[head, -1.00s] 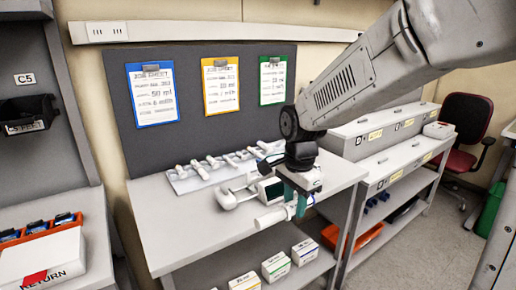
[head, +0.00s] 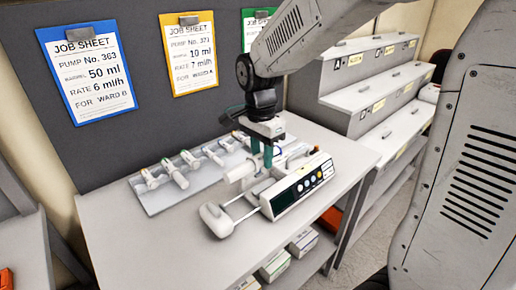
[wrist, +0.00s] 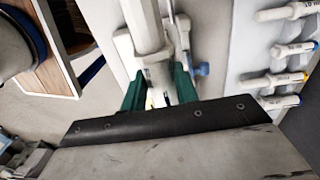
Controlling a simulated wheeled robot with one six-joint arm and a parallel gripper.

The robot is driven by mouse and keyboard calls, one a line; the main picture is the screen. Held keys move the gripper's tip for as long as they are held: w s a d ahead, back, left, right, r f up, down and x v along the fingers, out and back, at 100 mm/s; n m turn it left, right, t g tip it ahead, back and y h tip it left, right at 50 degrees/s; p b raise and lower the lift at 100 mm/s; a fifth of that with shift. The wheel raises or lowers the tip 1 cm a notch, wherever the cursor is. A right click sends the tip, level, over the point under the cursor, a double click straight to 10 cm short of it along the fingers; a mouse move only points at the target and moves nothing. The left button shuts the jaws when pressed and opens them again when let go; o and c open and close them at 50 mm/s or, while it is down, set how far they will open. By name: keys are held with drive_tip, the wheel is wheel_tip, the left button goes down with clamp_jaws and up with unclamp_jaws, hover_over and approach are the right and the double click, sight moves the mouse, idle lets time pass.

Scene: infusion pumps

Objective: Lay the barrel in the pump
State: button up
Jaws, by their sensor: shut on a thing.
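My gripper (head: 266,160) is shut on a white barrel (head: 240,173), which lies roughly level. In the wrist view, the green fingers (wrist: 160,92) pinch the barrel (wrist: 146,28) near one end. The white pump (head: 302,190) stands on the table, its dark screen and buttons facing the front. Its pusher arm ends in a white block (head: 217,218) at the left. The barrel is at the pump's back and upper side; I cannot tell whether it touches the pump. The fingers partly hide the barrel and the pump's cradle.
A pale rack (head: 160,200) with several other barrels lies behind on the table (head: 135,235). Three job sheets hang on the dark board; the blue one (head: 88,72) reads 50 ml. Stepped drawers (head: 365,90) stand at the right. The table's front left is clear.

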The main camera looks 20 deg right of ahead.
sight(261, 191)
drive_tip(key=shift+s+f, duration=0.1)
drive_tip(key=shift+f, duration=3.95)
drive_tip(key=shift+a+f, duration=0.1)
drive_tip(key=shift+f, duration=0.2)
drive_tip(key=o, duration=0.5)
drive_tip(key=shift+c, duration=0.2)
drive_tip(key=shift+r, duration=0.2)
drive_tip(key=shift+r, duration=1.7)
